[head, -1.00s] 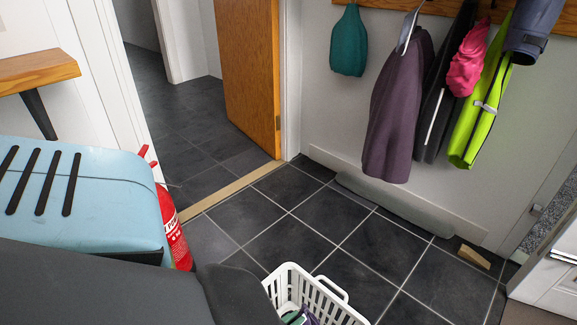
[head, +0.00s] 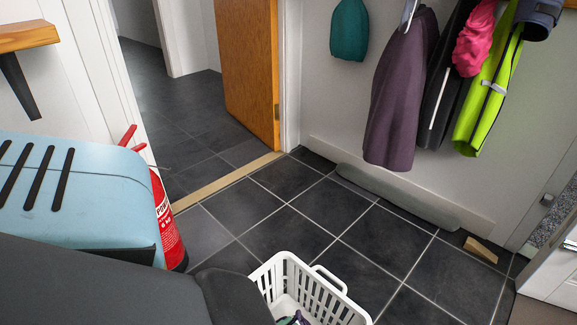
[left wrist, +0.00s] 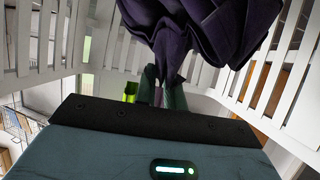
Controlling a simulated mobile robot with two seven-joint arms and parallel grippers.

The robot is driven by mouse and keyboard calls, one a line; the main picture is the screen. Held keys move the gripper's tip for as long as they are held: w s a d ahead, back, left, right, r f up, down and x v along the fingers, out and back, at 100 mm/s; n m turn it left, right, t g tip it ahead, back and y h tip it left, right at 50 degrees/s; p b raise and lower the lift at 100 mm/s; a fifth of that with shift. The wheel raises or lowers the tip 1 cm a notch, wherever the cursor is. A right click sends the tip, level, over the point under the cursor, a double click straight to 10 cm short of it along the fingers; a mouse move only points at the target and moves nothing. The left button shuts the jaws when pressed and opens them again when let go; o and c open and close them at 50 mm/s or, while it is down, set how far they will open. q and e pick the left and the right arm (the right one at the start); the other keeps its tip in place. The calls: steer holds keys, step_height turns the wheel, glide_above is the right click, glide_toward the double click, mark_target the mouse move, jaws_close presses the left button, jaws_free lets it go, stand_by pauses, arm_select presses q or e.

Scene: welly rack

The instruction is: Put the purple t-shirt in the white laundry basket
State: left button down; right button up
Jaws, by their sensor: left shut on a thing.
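The white laundry basket (head: 322,297) stands on the tiled floor at the bottom middle of the head view, cut off by the frame edge. Its slatted walls (left wrist: 290,85) surround my left gripper (left wrist: 160,88) in the left wrist view. The left gripper is shut on the bunched, dark purple t-shirt (left wrist: 195,30), which fills the top of that view. Whether the shirt touches the basket floor cannot be told. My right gripper is not in view.
A red fire extinguisher (head: 168,222) stands left of the basket, by a pale blue slotted box (head: 75,190). A purple garment (head: 400,95) and other clothes hang on the wall. A wooden wedge (head: 481,249) lies at right.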

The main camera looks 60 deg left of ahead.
arm_select(q)
steer(key=shift+w+f+b, duration=0.1)
steer(key=shift+f+b, duration=0.3)
steer(key=shift+f, duration=0.35)
steer(key=shift+f, duration=0.3)
steer(key=c, duration=1.5)
jaws_free()
steer(key=shift+r, duration=0.1)
